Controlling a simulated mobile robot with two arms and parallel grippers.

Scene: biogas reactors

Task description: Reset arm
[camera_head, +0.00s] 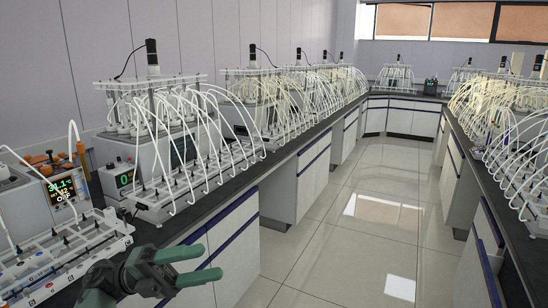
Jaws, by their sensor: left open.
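My left gripper (190,266) shows at the lower left, with green fingers pointing right. Its two fingers are apart and nothing is between them. It is in front of the left bench, over the cabinet fronts near the edge of the worktop. My right gripper is not in the picture.
Biogas reactor units (166,110) with many white tubes line the left bench (228,192). A white rack (62,250) and a box with a lit display (62,190) stand nearest. More units (512,120) fill the right bench. The tiled aisle (355,225) between is clear.

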